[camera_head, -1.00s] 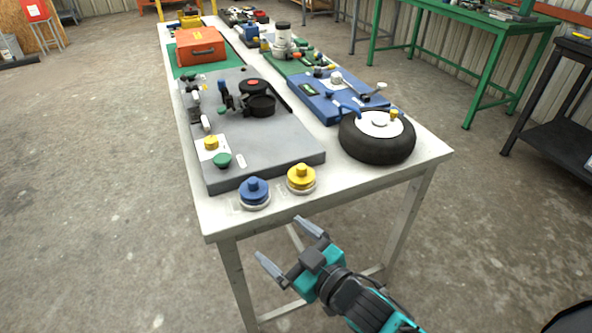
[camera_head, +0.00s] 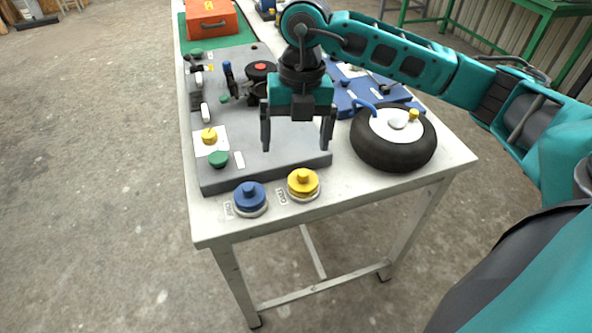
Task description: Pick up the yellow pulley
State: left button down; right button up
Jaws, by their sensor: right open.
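The yellow pulley (camera_head: 303,184) sits on a pale round base near the front edge of the white table (camera_head: 373,187). A blue pulley (camera_head: 250,196) sits on a similar base just to its left. My right gripper (camera_head: 297,147) points down above the grey board's front part, a little above and behind the yellow pulley in the picture. Its two dark fingers are spread wide with nothing between them, and it is apart from the pulley. My left gripper is not in view.
A black wheel (camera_head: 393,155) lies right of the yellow pulley. The grey board (camera_head: 226,176) behind it carries a green knob (camera_head: 218,158), a yellow knob (camera_head: 209,136) and dark fittings. A blue board (camera_head: 367,88) and an orange case (camera_head: 211,20) stand farther back.

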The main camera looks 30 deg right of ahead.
aim_at(303, 172)
jog(key=shift+m+h, duration=0.3)
jog(key=shift+h, duration=0.3)
jog(key=f, duration=0.4)
jog(key=d+f, duration=0.1)
jog(key=f, duration=0.3)
jog(key=d+f, duration=0.1)
jog(key=f, duration=0.3)
jog(key=shift+w, duration=0.25)
jog(key=shift+r, duration=0.1)
jog(key=c, duration=1.2)
